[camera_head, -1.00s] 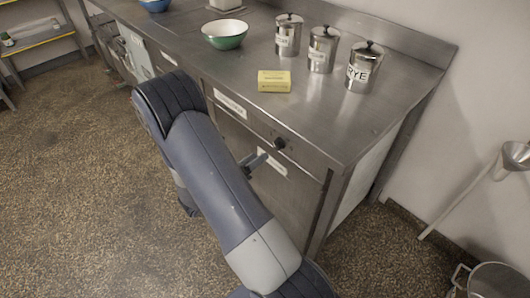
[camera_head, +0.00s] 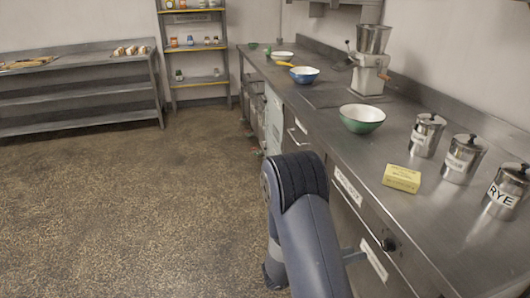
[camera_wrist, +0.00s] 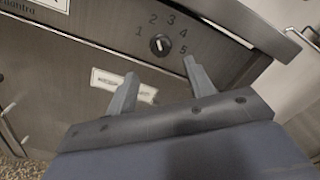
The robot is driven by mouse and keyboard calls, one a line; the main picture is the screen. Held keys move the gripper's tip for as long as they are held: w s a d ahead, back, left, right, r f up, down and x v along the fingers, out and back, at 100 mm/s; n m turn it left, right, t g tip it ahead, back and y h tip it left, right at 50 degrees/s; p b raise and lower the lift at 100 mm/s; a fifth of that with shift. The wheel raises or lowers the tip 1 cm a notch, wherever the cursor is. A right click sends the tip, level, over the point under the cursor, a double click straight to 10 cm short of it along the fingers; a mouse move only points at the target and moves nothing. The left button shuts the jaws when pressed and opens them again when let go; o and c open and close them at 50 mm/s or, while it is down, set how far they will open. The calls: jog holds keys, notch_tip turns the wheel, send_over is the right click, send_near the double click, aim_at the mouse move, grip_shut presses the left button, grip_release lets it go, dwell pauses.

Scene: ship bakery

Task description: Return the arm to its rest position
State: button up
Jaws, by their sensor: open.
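My arm (camera_head: 310,225) rises from the bottom of the head view and bends in front of the steel counter. My gripper (camera_wrist: 160,85) shows in the wrist view with its two fingers spread apart and nothing between them. Its fingers point toward the counter front, just below a numbered dial (camera_wrist: 160,44) and beside a white label (camera_wrist: 122,84). In the head view most of the gripper is hidden behind the arm; a small part may show at the arm's right side.
The steel counter (camera_head: 330,98) runs along the right. On it stand a green bowl (camera_head: 362,118), a blue bowl (camera_head: 304,75), a yellow block (camera_head: 401,179), a grinder (camera_head: 370,62) and metal canisters, one marked RYE (camera_head: 506,192). The floor (camera_head: 130,210) at left is clear.

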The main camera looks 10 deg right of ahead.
aim_at(384, 245)
jog(key=d, duration=0.9)
jog(key=shift+w, duration=0.3)
